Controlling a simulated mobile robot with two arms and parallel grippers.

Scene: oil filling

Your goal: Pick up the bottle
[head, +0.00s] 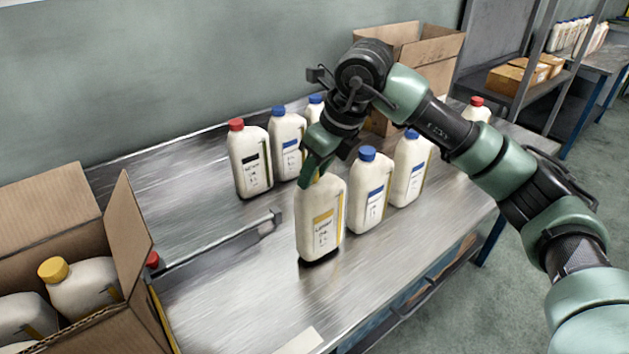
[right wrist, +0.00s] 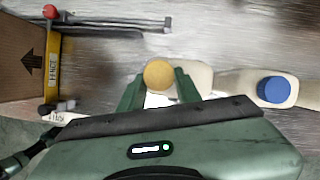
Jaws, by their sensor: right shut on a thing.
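A white bottle with a yellow label (head: 320,222) stands upright at the front of the metal table in the head view. My right gripper (head: 318,165) comes down over its top and hides its cap there. In the right wrist view the yellow cap (right wrist: 158,74) shows between the two fingers of my right gripper (right wrist: 160,92), which is shut on this bottle. I cannot tell whether its base is off the table. My left gripper is not in view.
Blue-capped bottles (head: 368,195) stand close to the right, with a red-capped bottle (head: 250,160) and others behind. An open carton (head: 125,235) with bottles is at the left, and another carton (head: 435,62) at the back. A metal rail (head: 215,245) runs along the table.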

